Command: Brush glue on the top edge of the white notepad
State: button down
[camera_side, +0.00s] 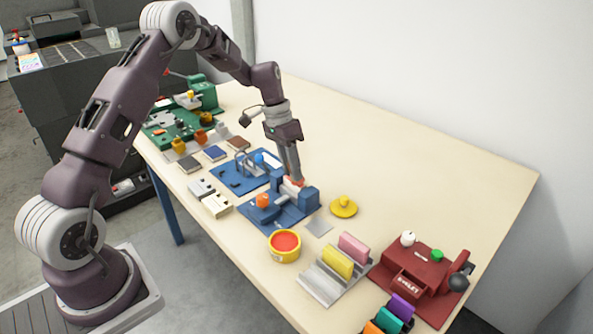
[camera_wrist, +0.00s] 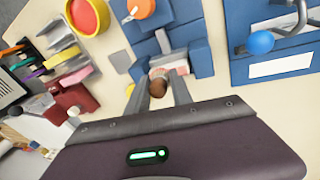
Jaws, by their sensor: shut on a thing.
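My gripper (camera_side: 294,180) is over the blue clamp press (camera_side: 308,199), pointing down. In the wrist view its two fingers (camera_wrist: 165,90) are shut on a brown, rounded piece that looks like the brush handle (camera_wrist: 158,88). The bristles are hidden beneath it. A pale block with a pinkish-red top, apparently the white notepad (camera_wrist: 182,68), sits between the blue jaws of the press, right by the fingertips. Contact between brush and pad cannot be made out. A yellow pot with red contents, apparently glue (camera_side: 285,243), stands open in front of the press.
A yellow knobbed lid (camera_side: 343,207) lies right of the press. A grey rack (camera_side: 327,285) with yellow and pink pieces and a dark red machine (camera_side: 425,278) stand at front right. Another blue fixture (camera_side: 240,172) is behind left. The table's far right is clear.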

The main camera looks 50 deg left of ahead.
jog(key=shift+a, duration=2.75)
notch_tip(320, 180, up, 8)
jog(key=shift+d+r, duration=0.1)
